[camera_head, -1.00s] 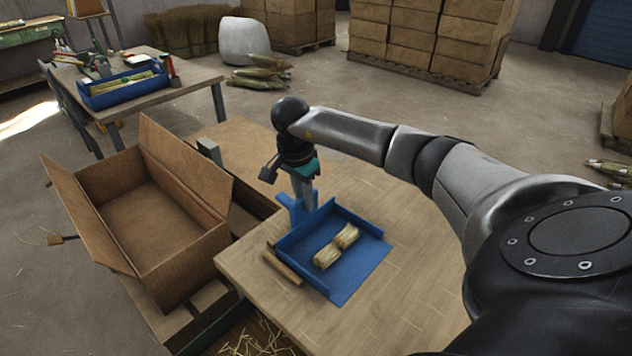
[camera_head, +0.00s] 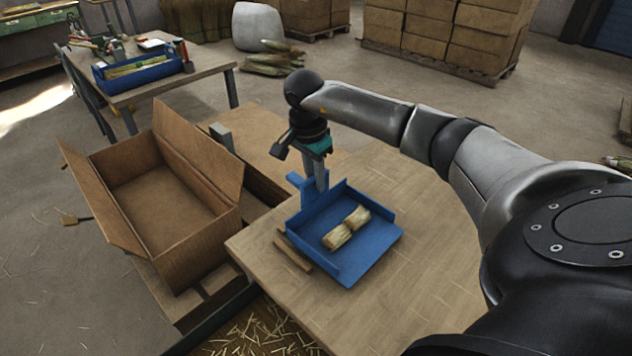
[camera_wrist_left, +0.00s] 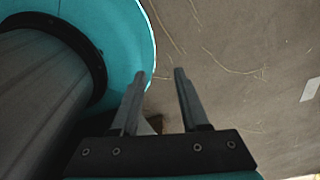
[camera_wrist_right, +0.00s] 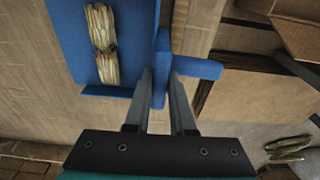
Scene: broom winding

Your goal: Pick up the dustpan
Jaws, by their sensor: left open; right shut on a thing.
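The blue dustpan (camera_head: 372,262) is at the left part of the wooden table, with a tied straw bundle (camera_head: 346,228) lying in its pan. My right gripper (camera_head: 318,188) comes down from above and is shut on the dustpan's handle at the pan's back. In the right wrist view the two fingers (camera_wrist_right: 160,88) close around the blue handle, and the pan (camera_wrist_right: 75,62) lies to the left with the straw bundle (camera_wrist_right: 102,45) in it. I cannot tell whether the pan touches the table. My left gripper (camera_wrist_left: 162,76) is open and empty above the floor, seen only in its wrist view.
A wooden strip (camera_head: 292,250) lies beside the dustpan on the table (camera_head: 410,300). An open cardboard box (camera_head: 165,200) stands to the left. The table's right part is clear.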

